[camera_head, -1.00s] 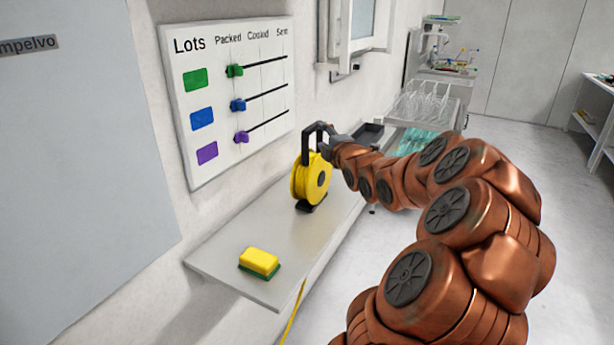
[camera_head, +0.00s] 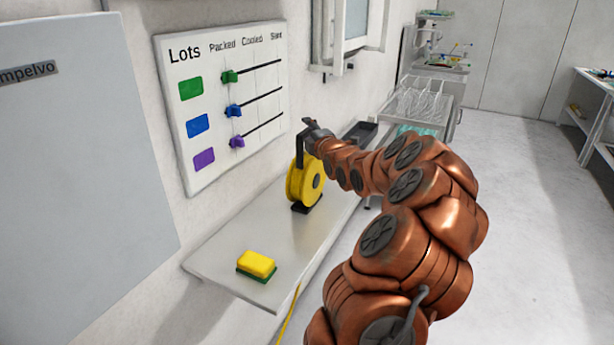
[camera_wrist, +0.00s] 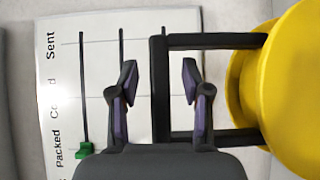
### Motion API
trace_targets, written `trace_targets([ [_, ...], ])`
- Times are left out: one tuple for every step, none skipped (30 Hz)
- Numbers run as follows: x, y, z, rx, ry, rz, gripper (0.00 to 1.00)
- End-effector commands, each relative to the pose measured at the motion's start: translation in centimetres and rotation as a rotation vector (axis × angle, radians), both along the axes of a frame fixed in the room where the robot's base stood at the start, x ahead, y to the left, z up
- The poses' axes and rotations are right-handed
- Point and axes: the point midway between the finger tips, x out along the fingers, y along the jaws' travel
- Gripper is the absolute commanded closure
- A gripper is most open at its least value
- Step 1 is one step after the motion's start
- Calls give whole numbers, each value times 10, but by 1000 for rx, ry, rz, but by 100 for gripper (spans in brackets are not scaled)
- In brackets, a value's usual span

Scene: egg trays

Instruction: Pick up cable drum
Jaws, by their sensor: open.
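The cable drum (camera_head: 303,184) is a yellow reel with a black handle and a dark foot, upright on the grey wall shelf (camera_head: 232,240). My gripper (camera_head: 310,126) is at the top of its handle, reaching in from the right. In the wrist view the yellow reel (camera_wrist: 290,90) fills the right side. The handle's black grip bar (camera_wrist: 160,110) passes between the two open fingers of my gripper (camera_wrist: 160,80), with a gap to each. Whether the bar is level with the fingertips in depth is unclear. My arm hides part of the shelf's far end.
A yellow and green sponge (camera_head: 256,264) lies at the shelf's near end. A whiteboard (camera_head: 262,95) with sliders hangs on the wall behind. A dark tray (camera_head: 360,132) is beyond the drum. A metal cart (camera_head: 425,105) stands further back. The floor at right is open.

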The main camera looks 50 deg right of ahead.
Motion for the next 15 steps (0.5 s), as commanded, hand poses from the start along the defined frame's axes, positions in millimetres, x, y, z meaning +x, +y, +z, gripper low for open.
trace_targets([
  [2,-1,0,0,0,0,52],
  [3,-1,0,0,0,0,52],
  [3,-1,0,-1,0,0,52],
  [3,-1,0,-1,0,0,52],
  [3,-1,0,-1,1,0,52],
  [3,-1,-1,-1,0,0,52],
  [3,-1,-1,-1,0,0,52],
  [3,-1,-1,-1,0,0,52],
  [3,-1,-1,0,1,0,53],
  [3,-1,-1,0,1,-1,56],
  [3,-1,-1,0,1,0,59],
  [2,-1,-1,0,1,-1,64],
  [2,-1,-1,0,1,-1,67],
  [2,-1,-1,0,1,-1,70],
  [2,-2,-1,0,1,-1,74],
])
